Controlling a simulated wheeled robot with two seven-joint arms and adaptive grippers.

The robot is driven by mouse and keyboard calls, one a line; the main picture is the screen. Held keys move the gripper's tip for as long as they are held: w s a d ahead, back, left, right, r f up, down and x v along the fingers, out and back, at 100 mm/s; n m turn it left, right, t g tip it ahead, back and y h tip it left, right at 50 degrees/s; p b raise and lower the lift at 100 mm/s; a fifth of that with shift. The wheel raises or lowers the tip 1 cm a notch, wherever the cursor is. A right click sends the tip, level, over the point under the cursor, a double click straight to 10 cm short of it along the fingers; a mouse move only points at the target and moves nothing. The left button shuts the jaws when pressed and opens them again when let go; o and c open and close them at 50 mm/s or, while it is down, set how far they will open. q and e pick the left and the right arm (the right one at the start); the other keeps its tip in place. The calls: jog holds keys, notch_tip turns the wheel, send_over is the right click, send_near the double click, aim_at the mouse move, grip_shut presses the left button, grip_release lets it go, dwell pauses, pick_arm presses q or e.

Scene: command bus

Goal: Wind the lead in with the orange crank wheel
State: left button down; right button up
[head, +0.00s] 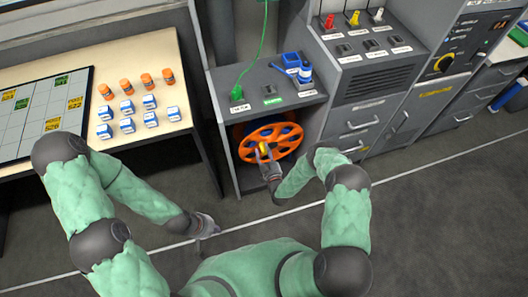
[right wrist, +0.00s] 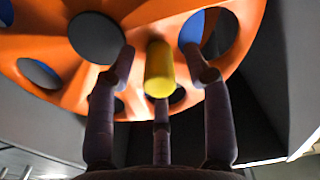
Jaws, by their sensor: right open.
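The orange crank wheel (head: 287,137) stands upright in the open bay under a grey counter, with several round holes in its face. A yellow handle (head: 263,148) sticks out from it; in the right wrist view the handle (right wrist: 159,72) points toward me. My right gripper (head: 266,163) is at the wheel, its fingers (right wrist: 160,75) open on either side of the handle, with gaps left and right. The wheel (right wrist: 62,40) fills the top of that view.
The grey counter (head: 283,78) above the wheel bears a blue device (head: 304,72). Bay walls close in around the wheel. A wooden table (head: 170,101) with orange and blue-white pieces stands left; grey cabinets (head: 365,110) stand right. The floor in front is open.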

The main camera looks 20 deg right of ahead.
jog(key=shift+w, duration=0.35)
jog(key=shift+c, duration=0.3)
grip_shut()
jog(key=shift+r, duration=0.1)
